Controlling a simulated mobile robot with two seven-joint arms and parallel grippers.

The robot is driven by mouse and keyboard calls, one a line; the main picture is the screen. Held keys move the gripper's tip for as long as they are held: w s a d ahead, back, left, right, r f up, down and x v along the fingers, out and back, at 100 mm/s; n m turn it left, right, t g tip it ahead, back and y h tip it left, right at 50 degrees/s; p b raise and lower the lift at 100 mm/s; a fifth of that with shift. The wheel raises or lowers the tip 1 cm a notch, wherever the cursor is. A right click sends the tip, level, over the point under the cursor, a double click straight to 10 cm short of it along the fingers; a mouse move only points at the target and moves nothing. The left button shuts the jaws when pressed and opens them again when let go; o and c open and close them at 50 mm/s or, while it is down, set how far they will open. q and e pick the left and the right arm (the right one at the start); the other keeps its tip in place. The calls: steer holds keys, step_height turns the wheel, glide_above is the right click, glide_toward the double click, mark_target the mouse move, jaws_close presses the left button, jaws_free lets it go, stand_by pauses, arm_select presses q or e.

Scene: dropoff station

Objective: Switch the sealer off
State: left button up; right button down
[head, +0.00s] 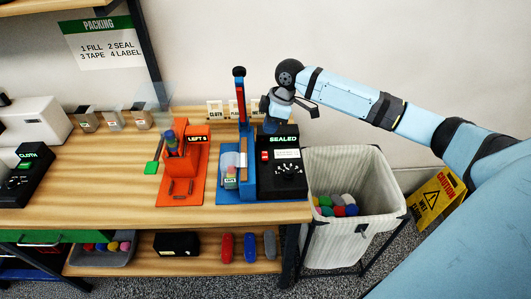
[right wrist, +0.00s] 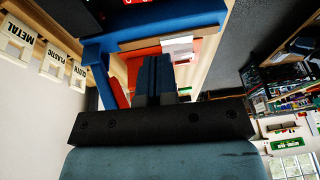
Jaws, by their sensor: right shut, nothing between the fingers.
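A black box (head: 290,180) with a green-lettered label reading SEALED stands at the right end of the bench. A small red part (head: 264,155), a white label and dark knobs show on its face. A blue device (head: 228,190) with a raised blue-and-red lever (head: 241,95) stands against its left side; the blue device also shows in the right wrist view (right wrist: 175,20). My right gripper (head: 271,127) is above the back of the black box, fingers pointing down. In the right wrist view its fingers (right wrist: 154,78) are together and empty. Contact with the box cannot be told. My left gripper is out of view.
An orange stand (head: 200,185) labelled LEFT is left of the blue device. A white fabric bin (head: 345,235) with coloured balls stands right of the bench. Bare wood (head: 110,190) lies left of the orange stand. Small signs (head: 215,110) line the back edge.

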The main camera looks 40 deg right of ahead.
steer(key=shift+w+d+r, duration=0.2)
steer(key=shift+d+r, duration=0.35)
steer(key=shift+r, duration=0.05)
steer(key=shift+w+d+r, duration=0.15)
steer(key=shift+d+r, duration=0.4)
steer(key=shift+r, duration=0.05)
steer(key=p, duration=0.2)
glide_toward(263, 159)
steer(key=x, duration=0.5)
steer(key=shift+w+a+f, duration=0.15)
steer(key=shift+w+a, duration=0.1)
steer(key=shift+s+f, duration=0.1)
steer(key=shift+f, duration=0.6)
